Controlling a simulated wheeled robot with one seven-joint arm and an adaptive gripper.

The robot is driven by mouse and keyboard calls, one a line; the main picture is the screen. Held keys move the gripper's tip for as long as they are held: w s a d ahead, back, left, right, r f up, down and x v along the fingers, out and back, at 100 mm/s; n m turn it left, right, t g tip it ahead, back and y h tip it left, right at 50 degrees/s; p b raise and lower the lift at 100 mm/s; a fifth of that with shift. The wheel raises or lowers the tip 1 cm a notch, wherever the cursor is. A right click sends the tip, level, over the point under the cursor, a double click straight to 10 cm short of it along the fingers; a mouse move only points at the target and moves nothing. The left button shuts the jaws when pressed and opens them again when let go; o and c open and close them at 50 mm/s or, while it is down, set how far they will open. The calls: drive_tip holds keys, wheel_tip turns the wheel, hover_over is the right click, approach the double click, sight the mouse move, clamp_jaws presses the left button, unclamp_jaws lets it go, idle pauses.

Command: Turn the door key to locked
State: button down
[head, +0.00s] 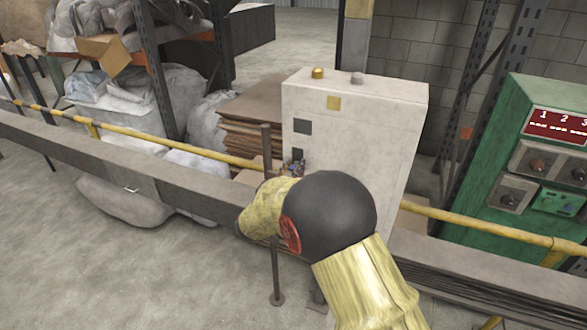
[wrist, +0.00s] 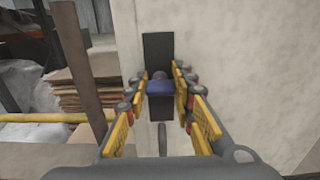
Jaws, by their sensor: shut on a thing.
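A pale cabinet (head: 352,130) stands behind the rail in the head view. In the wrist view a dark upright lock plate (wrist: 158,50) is on its pale face. The key (wrist: 160,88) has a blue bow, which lies level across the plate. My gripper (wrist: 162,84) is shut on the key, with its yellow-padded fingers on both sides of the bow. In the head view my gripper (head: 294,168) is small at the cabinet's front left, and my arm hides the key there. A slim grey piece (wrist: 162,140) hangs below the key.
A grey beam (head: 150,188) and a yellow rail (head: 150,135) run in front of the cabinet. A thin post (head: 276,270) stands close to my arm. Stacked brown sheets (head: 240,120) are left of the cabinet, and a green control box (head: 530,150) is at right.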

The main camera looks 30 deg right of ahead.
drive_tip(key=shift+r+p, duration=0.1)
drive_tip(key=shift+p, duration=0.25)
drive_tip(key=n+p, duration=0.1)
drive_tip(key=p, duration=0.1)
drive_tip(key=n+p, duration=0.2)
drive_tip(key=p, duration=0.1)
drive_tip(key=shift+r+n, duration=0.2)
drive_tip(key=shift+n, duration=0.1)
drive_tip(key=n+p, duration=0.5)
drive_tip(key=p, duration=0.2)
drive_tip(key=shift+w+a+n, duration=0.1)
drive_tip(key=shift+w+n, duration=0.05)
drive_tip(key=shift+n, duration=0.15)
drive_tip(key=n+p, duration=0.5)
drive_tip(key=p, duration=0.1)
drive_tip(key=shift+f, duration=0.2)
drive_tip(key=shift+f+n+p, duration=0.2)
drive_tip(key=shift+n+p, duration=1.5)
drive_tip(key=shift+n, duration=0.2)
drive_tip(key=c, duration=1.5)
unclamp_jaws()
drive_tip(key=shift+f, duration=0.1)
